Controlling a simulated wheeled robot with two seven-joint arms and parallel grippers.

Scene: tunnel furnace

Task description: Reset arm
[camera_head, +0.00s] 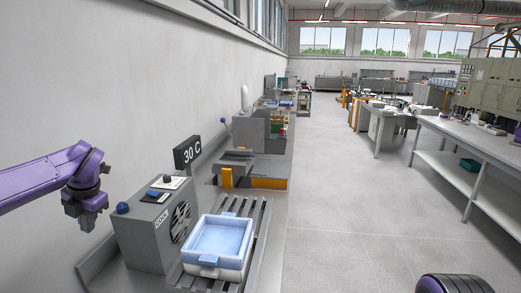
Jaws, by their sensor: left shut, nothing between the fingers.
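My left arm, purple with dark grey joints, comes in from the left edge. My left gripper (87,222) hangs at its end, pointing down, beside the left wall. It is shut and empty, to the left of the grey machine with a fan and apart from it. My right gripper is not in view; a dark rounded part with purple on it shows at the bottom right edge and seems to be my right arm.
A grey machine (148,238) with a fan and a blue knob stands near my left gripper. A white and blue tray (213,272) sits on a slatted rack beside it. A "30 C" sign (187,153) stands behind. The floor (345,215) is clear; a workbench (470,135) stands right.

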